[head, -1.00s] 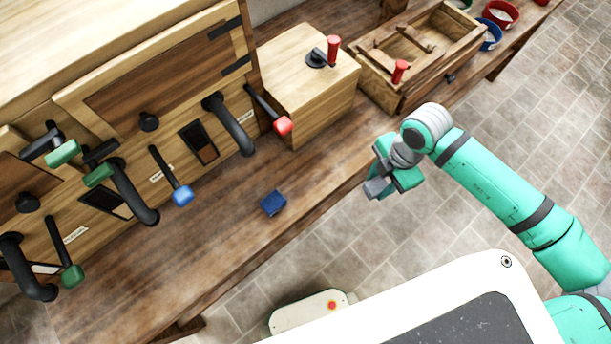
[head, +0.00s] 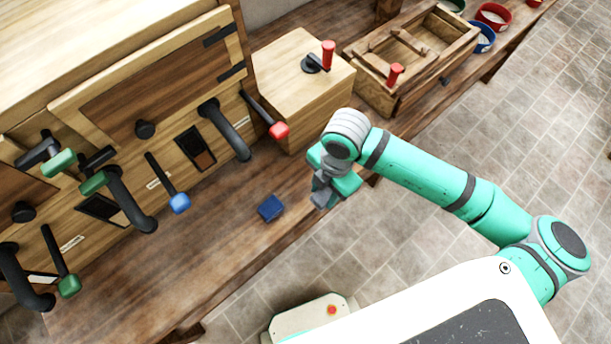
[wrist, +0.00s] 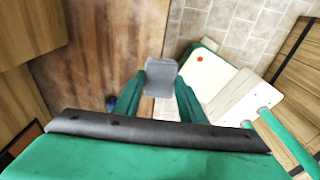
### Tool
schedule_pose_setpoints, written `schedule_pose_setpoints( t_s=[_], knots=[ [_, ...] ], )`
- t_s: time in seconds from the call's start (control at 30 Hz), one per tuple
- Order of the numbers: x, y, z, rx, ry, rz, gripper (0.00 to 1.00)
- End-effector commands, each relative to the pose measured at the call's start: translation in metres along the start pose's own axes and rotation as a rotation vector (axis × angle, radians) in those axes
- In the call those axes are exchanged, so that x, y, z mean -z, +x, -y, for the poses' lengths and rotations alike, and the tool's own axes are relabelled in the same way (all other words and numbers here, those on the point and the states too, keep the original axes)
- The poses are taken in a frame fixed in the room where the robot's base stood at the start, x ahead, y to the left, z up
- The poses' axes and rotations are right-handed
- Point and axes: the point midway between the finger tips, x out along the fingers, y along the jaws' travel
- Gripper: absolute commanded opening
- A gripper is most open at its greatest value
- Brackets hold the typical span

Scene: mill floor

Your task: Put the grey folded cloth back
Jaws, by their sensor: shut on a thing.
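The grey folded cloth (wrist: 161,73) is held between the two green fingers of my gripper (wrist: 160,88) in the wrist view. In the head view my gripper (head: 328,190) hangs at the front edge of the wooden bench, to the right of a dark blue folded cloth (head: 270,208). The grey cloth is small there and partly hidden by my gripper. The blue cloth lies flat on the bench and is apart from my gripper.
A wooden cabinet (head: 165,85) with levers and black handles stands along the left. A wooden box (head: 300,85) with a red-handled crank and an open wooden tray (head: 455,62) stand behind my gripper. Coloured bowls (head: 493,15) sit farther back. The bench (head: 215,235) is bare around the blue cloth.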

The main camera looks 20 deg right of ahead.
Motion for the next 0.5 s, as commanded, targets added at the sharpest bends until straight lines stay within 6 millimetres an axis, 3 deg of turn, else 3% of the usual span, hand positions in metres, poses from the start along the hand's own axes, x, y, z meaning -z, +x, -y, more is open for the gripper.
schedule_pose_setpoints(
  t_s=[0.3, 0.5],
  knots=[
    [0.001, 0.0, -0.062, 0.0, -0.002, -0.001, 0.16],
    [0.0, 0.001, -0.075, 0.001, 0.0, -0.001, 0.16]
  ],
)
